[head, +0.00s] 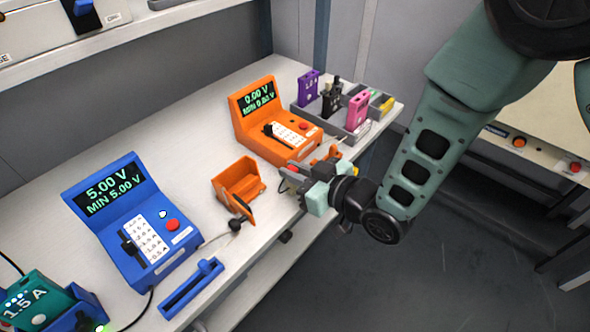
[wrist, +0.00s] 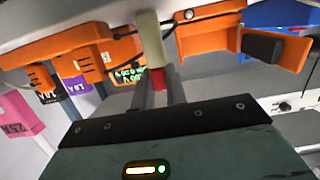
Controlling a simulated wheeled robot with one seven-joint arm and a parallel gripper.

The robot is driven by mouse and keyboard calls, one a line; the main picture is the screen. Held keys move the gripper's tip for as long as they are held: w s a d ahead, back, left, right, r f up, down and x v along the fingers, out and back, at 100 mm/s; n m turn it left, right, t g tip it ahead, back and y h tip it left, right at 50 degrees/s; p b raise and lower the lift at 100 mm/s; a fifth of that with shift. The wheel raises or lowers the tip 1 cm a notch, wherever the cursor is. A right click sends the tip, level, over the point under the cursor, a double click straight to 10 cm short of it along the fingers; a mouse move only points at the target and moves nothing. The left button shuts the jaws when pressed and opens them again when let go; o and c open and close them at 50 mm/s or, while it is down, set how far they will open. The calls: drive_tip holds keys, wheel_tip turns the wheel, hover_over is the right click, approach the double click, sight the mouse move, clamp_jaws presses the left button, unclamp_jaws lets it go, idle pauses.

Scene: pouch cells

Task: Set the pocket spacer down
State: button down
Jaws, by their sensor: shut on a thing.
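My gripper (head: 291,181) is at the front edge of the bench, right of the orange open holder (head: 236,182). In the wrist view its two fingers (wrist: 160,93) are shut on a slim pale piece with a red end, which I take to be the pocket spacer (wrist: 149,40). The spacer stands out beyond the fingertips. The orange holder also shows in the wrist view (wrist: 208,36), apart from the spacer.
An orange meter (head: 258,92) stands behind my gripper, and a blue meter (head: 103,190) stands at the left. A grey tray (head: 356,137) with purple, black and pink cells is at the back right. A blue bar (head: 192,290) lies near the front edge.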

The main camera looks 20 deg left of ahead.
drive_tip(key=shift+f, duration=0.1)
drive_tip(key=shift+f, duration=0.15)
drive_tip(key=c, duration=1.4)
unclamp_jaws()
drive_tip(key=shift+c, duration=0.2)
drive_tip(key=shift+r, duration=0.2)
drive_tip(key=shift+d+r, duration=0.1)
drive_tip(key=shift+d, duration=0.05)
drive_tip(key=b+v, duration=0.1)
drive_tip(key=v, duration=1)
drive_tip(key=shift+s+d+b, duration=0.25)
drive_tip(key=shift+d+b, duration=0.05)
drive_tip(key=shift+d, duration=0.05)
drive_tip(key=shift+w+r, duration=0.1)
